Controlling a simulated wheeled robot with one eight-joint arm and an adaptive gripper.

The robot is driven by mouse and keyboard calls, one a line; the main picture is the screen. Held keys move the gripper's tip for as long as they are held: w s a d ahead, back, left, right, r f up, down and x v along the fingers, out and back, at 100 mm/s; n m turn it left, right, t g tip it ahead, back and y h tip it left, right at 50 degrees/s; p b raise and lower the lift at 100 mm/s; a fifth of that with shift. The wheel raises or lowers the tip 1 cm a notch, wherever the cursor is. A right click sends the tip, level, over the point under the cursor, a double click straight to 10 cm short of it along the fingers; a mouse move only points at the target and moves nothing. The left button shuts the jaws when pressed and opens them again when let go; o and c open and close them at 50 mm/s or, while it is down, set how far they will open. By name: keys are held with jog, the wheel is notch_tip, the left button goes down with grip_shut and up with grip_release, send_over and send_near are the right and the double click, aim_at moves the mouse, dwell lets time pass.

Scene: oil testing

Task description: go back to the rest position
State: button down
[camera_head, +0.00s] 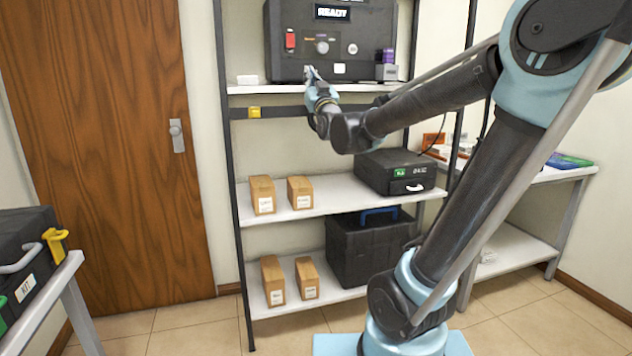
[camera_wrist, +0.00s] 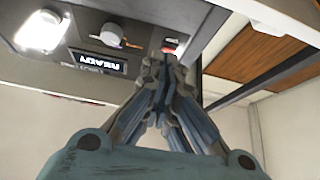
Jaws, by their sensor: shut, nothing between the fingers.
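My gripper (camera_head: 309,72) is shut and empty at the end of my outstretched arm. It is in front of the lower part of a dark machine (camera_head: 283,62) with a READY display, on the upper shelf. In the wrist view my gripper (camera_wrist: 162,58) has its fingers together, near the machine's front panel (camera_wrist: 135,52) with its knob and red switch. I cannot tell whether the fingertips touch the panel.
The shelf rack (camera_head: 233,175) holds small cartons (camera_head: 262,195), a black case (camera_head: 395,172) and a dark bin (camera_head: 370,250). A side table (camera_head: 570,174) stands at right, another table (camera_head: 40,310) with a kit case (camera_head: 25,255) at left. Floor before the door (camera_head: 110,130) is clear.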

jog(key=s+d+f+g+h, duration=0.2)
jog(key=d+f+g, duration=0.15)
jog(key=f, duration=0.55)
jog(key=s+d+f+m+g+h, duration=0.1)
jog(key=s+d+f+g, duration=0.25)
jog(key=f, duration=0.55)
jog(key=s+d+f+g+h, duration=0.1)
jog(key=d+f+g+h, duration=0.2)
jog(key=f, duration=0.5)
jog(key=s+d+f+m+g+h, duration=0.1)
jog(key=s+d+f+g, duration=0.4)
jog(key=s+f, duration=0.5)
jog(key=s+d+f+m+g+h, duration=0.1)
jog(key=s+d+f+g, duration=0.4)
jog(key=s+f, duration=0.6)
jog(key=s+d+m, duration=0.1)
jog(key=s, duration=0.3)
jog(key=shift+s+g, duration=0.3)
jog(key=shift+s, duration=0.1)
jog(key=shift+f, duration=0.1)
jog(key=shift+w+f, duration=0.2)
jog(key=shift+w, duration=0.3)
